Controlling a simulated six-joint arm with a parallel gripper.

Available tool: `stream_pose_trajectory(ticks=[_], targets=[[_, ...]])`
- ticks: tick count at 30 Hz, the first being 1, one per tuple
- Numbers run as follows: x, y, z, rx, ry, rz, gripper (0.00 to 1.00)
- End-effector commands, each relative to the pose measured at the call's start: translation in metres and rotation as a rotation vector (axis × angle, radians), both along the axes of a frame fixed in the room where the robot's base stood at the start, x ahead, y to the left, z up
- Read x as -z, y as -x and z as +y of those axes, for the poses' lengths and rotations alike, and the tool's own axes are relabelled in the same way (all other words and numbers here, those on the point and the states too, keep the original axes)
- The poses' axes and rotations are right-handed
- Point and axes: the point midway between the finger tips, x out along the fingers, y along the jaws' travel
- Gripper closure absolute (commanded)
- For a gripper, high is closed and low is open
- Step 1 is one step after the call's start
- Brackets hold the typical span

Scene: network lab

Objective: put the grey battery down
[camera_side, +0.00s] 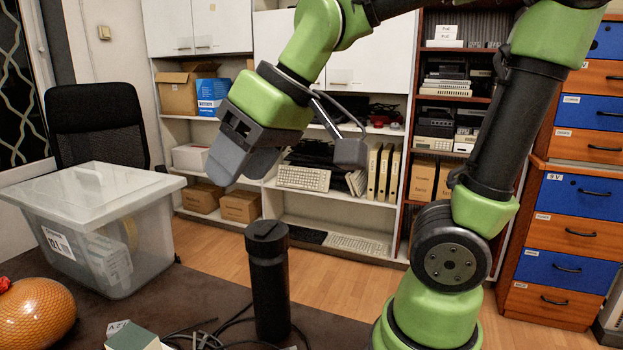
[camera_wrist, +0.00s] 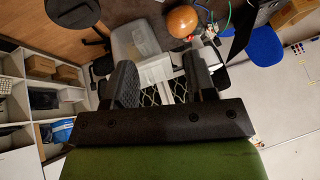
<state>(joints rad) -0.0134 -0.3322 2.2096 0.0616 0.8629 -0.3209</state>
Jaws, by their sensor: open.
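My gripper (camera_side: 236,165) is high above the table in the side view, left of the upright black cylinder and tilted down to the left. In the wrist view my gripper (camera_wrist: 158,66) has its two dark fingers spread apart, with nothing held between them. I cannot pick out a grey battery for certain in either view. A matt black cylinder (camera_side: 269,285) with a capped top stands upright on the dark table (camera_side: 190,295), well below my gripper and apart from it.
A clear lidded plastic box (camera_side: 90,225) stands at the table's left. An orange ball (camera_side: 36,315) and a small green-and-white box (camera_side: 132,337) are at the front left. Black cables (camera_side: 225,335) lie around the cylinder's foot. Shelves and a black chair (camera_side: 98,125) stand behind.

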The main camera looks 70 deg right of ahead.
Motion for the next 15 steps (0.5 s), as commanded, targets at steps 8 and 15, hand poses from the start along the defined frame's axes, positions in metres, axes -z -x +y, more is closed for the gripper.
stream_pose_trajectory(ticks=[8, 15], targets=[[0.009, 0.072, -0.007, 0.23, -0.115, -0.035, 0.49], [0.014, 0.081, -0.008, 0.269, -0.136, -0.035, 0.49]])
